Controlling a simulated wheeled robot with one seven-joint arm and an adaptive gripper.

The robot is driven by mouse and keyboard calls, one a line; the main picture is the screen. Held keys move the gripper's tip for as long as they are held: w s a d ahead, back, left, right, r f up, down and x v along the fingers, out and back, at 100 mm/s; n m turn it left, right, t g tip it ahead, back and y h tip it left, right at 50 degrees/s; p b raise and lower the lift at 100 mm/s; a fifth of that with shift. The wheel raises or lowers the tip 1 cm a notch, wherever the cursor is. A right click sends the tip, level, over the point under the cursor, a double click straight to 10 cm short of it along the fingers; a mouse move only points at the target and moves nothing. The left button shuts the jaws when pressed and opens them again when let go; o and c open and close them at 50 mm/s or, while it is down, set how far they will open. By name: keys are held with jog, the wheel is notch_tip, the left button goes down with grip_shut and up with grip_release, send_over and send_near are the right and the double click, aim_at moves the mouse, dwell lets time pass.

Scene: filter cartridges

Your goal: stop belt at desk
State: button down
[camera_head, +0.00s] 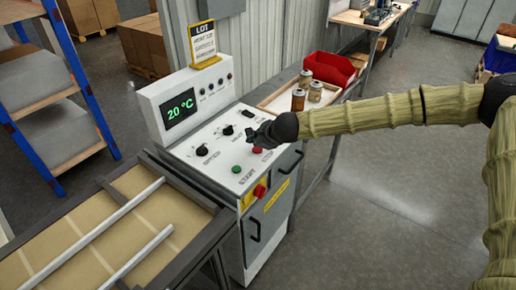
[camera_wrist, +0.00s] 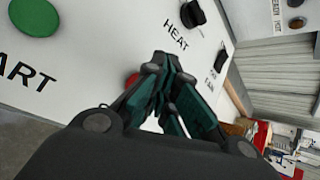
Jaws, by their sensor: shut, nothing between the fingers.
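The white control desk (camera_head: 207,172) stands in the middle of the head view, its sloped top carrying buttons and knobs. A red button (camera_head: 257,150) sits on that top at the right, just under my gripper (camera_head: 255,138) in the picture. A small part of the red button (camera_wrist: 132,79) shows beside my fingers in the wrist view. My gripper (camera_wrist: 165,68) is shut and empty, its fingers over the desk top; I cannot tell whether they touch the button. The green START button (camera_head: 236,169) lies to the left, nearer the front. The belt (camera_head: 60,237) is at lower left.
Several black knobs (camera_head: 202,150) stand on the desk top. A red switch on a yellow plate (camera_head: 259,190) is on the desk's front. A tray with jars (camera_head: 298,99) and a red bin (camera_head: 329,69) stand behind. A display (camera_head: 180,109) reads 20 °C. Floor at right is clear.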

aim_at(255, 150)
jog(key=shift+r, duration=0.1)
jog(key=shift+r+p, duration=1.8)
jog(key=shift+r, duration=0.65)
jog(key=shift+f, duration=0.1)
